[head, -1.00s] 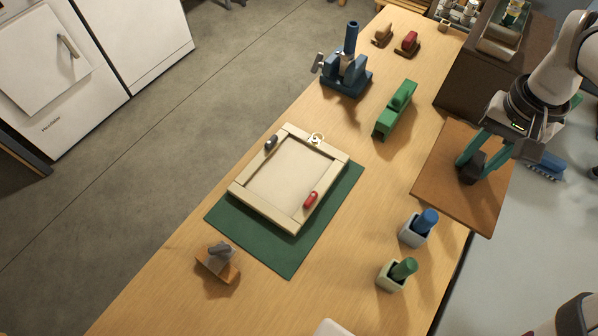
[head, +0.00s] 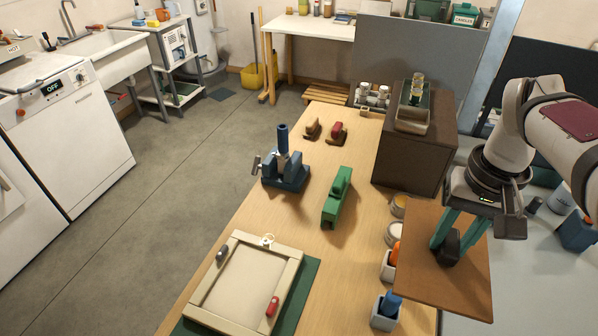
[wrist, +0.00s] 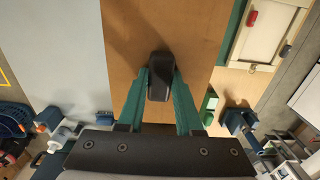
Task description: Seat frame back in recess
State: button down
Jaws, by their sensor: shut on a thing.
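The picture frame (head: 288,285) lies on a green mat (head: 300,296) with its open recess (head: 240,282) facing up, showing a pale surface. A grey turn piece (head: 222,253) sits on its left rail and a red one (head: 272,306) on its right rail. My gripper (head: 447,246) is shut on the dark handle of the brown frame back (head: 420,285). It holds this panel, roughly flat, to the right of the frame and apart from it. In the wrist view the fingers grip the dark handle (wrist: 160,76), and the frame (wrist: 278,20) shows at upper right.
A green tool (head: 338,198) and a blue vise (head: 286,170) stand beyond the frame. An orange-topped cup (head: 390,263) and a blue-topped cup (head: 387,308) stand left of the panel. A dark cabinet (head: 412,150) stands behind. Bare tabletop lies between frame and cups.

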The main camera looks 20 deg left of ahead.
dwell(0.3)
jog(key=s+a+f, duration=0.1)
jog(key=a+f, duration=0.4)
jog(key=a, duration=0.7)
jog(key=s+a+f, duration=0.2)
jog(key=a+f, duration=0.3)
jog(key=a, duration=0.7)
jog(key=s+a+f, duration=0.1)
jog(key=a+f, duration=0.4)
jog(key=a, duration=0.7)
jog(key=shift+s+f, duration=0.15)
jog(key=shift+f, duration=0.05)
send_over(247, 283)
jog(key=shift+f, duration=3.9)
jog(key=shift+f, duration=1.55)
